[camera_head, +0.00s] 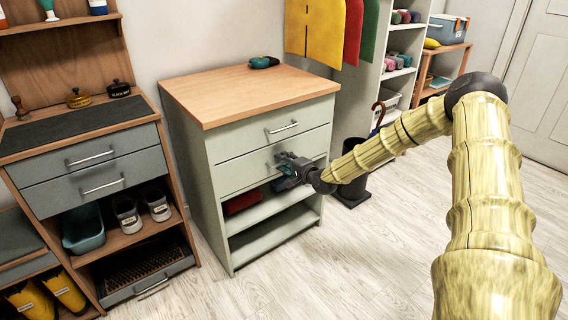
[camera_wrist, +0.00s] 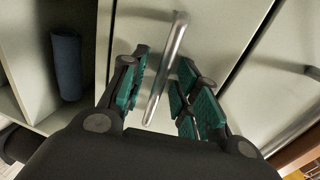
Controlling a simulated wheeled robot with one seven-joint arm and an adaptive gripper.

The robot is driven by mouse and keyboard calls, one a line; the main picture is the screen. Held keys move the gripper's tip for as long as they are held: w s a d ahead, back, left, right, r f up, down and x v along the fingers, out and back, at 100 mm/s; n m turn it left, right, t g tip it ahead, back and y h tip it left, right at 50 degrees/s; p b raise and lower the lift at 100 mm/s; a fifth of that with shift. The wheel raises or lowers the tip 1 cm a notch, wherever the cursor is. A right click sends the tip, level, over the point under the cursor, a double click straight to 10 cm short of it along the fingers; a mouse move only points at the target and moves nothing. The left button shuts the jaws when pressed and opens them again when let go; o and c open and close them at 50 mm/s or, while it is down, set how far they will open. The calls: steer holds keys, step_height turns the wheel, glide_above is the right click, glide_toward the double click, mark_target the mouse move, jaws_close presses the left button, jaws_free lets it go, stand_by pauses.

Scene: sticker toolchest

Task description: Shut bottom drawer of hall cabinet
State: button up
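The pale grey-green cabinet with a wooden top (camera_head: 250,92) stands in the middle of the head view. It has two drawers above open shelves. Its lower drawer (camera_head: 232,174) looks flush or nearly flush with the upper one; I cannot tell if a small gap is left. My gripper (camera_head: 285,166) is at this drawer's front and hides most of its handle. In the wrist view the metal handle (camera_wrist: 168,66) lies between the teal-padded fingers of my gripper (camera_wrist: 164,72). The fingers are apart, with a visible gap beside the handle.
A wooden unit with grey drawers (camera_head: 88,154) stands to the left, with shoes and a low pull-out tray. A dark bin (camera_head: 350,190) stands right of the cabinet. A dark blue roll (camera_wrist: 66,66) lies on an open shelf. The floor in front is clear.

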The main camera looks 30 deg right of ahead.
steer(key=v, duration=1.2)
stand_by(0.4)
stand_by(0.3)
